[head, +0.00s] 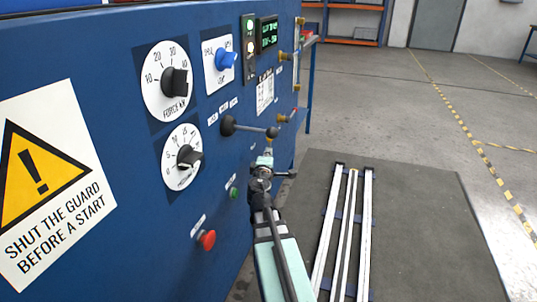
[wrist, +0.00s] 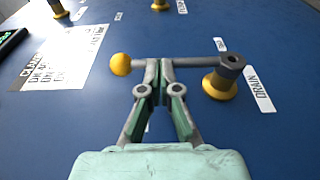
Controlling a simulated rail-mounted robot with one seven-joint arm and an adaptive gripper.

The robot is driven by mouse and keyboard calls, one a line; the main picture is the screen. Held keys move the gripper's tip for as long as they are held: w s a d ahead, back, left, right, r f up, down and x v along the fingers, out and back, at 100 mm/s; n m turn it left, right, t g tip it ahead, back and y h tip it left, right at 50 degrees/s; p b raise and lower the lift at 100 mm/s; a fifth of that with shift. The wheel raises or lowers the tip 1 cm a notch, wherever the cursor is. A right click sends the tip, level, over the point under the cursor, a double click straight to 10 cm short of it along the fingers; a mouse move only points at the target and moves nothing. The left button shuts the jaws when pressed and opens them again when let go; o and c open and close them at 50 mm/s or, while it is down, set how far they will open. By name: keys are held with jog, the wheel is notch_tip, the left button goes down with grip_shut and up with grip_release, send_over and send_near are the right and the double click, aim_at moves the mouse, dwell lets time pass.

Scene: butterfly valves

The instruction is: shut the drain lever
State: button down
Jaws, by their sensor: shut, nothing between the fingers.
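The drain lever (wrist: 195,62) shows in the wrist view as a grey rod lying across the picture. It has a yellow ball (wrist: 120,64) at its left end and a dark hub on a brass valve body (wrist: 219,84) at its right. A white DRAIN label (wrist: 259,90) sits right of the hub. My gripper (wrist: 160,66) is shut and empty, its fingertips overlapping the middle of the rod; I cannot tell whether they touch it. In the head view my gripper (head: 265,159) is close to the blue panel, and the drain lever is hard to make out there.
The blue panel (head: 110,150) carries dials, a blue knob (head: 226,60) and a red button (head: 207,240). A dark lever (head: 250,129) sticks out just above my gripper. Other brass fittings (wrist: 160,5) lie farther along the panel.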

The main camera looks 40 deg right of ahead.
jog(key=shift+d+r+p, duration=0.1)
jog(key=shift+r+p, duration=0.15)
jog(key=shift+p, duration=0.65)
